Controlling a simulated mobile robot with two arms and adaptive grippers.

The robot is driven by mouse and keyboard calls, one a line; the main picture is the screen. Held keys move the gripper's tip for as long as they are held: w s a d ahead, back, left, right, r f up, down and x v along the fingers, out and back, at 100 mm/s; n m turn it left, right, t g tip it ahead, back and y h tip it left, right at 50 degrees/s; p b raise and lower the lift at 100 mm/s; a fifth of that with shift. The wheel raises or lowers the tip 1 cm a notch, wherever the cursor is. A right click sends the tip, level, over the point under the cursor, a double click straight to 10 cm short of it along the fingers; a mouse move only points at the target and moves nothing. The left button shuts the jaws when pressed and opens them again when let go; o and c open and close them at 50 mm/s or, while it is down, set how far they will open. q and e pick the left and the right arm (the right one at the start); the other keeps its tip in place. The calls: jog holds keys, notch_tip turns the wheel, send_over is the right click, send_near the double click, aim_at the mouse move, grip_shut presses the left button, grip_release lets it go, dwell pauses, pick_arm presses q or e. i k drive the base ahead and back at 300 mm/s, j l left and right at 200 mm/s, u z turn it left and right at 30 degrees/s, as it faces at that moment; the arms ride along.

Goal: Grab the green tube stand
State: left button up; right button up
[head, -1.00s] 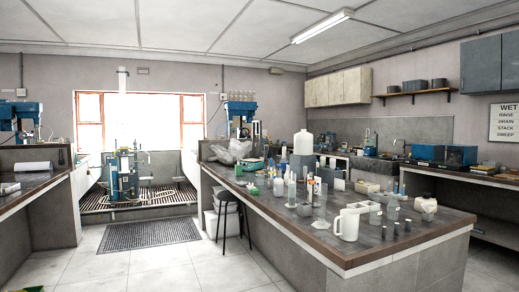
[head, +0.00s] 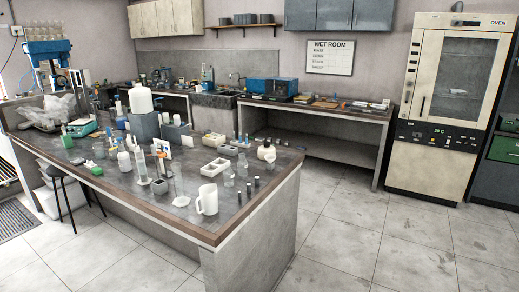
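I cannot make out a green tube stand for certain. A small green item (head: 67,141) stands at the left part of the central bench (head: 135,203) in the head view, too small to tell whether it is the stand. A small holder with upright tubes (head: 242,141) stands toward the back right of the bench, and its colour is unclear. Neither of my grippers is in view.
The bench holds a white jug (head: 207,200), a large white bottle (head: 140,98), a white tray (head: 214,167) and several glass vessels. A stool (head: 62,178) is at its left. An oven (head: 455,105) stands at the far right. The floor (head: 370,235) right of the bench is clear.

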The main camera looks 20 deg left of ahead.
aim_at(66, 141)
jog(key=i+j, duration=0.1)
jog(key=j, duration=0.75)
jog(key=i+j+u, duration=0.1)
jog(key=j, duration=0.3)
jog(key=i+j, duration=0.15)
jog(key=j, duration=0.3)
jog(key=i+j, duration=0.1)
jog(key=j, duration=0.3)
jog(key=i+j, duration=0.1)
jog(key=j, duration=0.35)
jog(key=i+j+u, duration=0.1)
jog(key=j, duration=0.3)
jog(key=i+j, duration=0.1)
jog(key=j, duration=0.3)
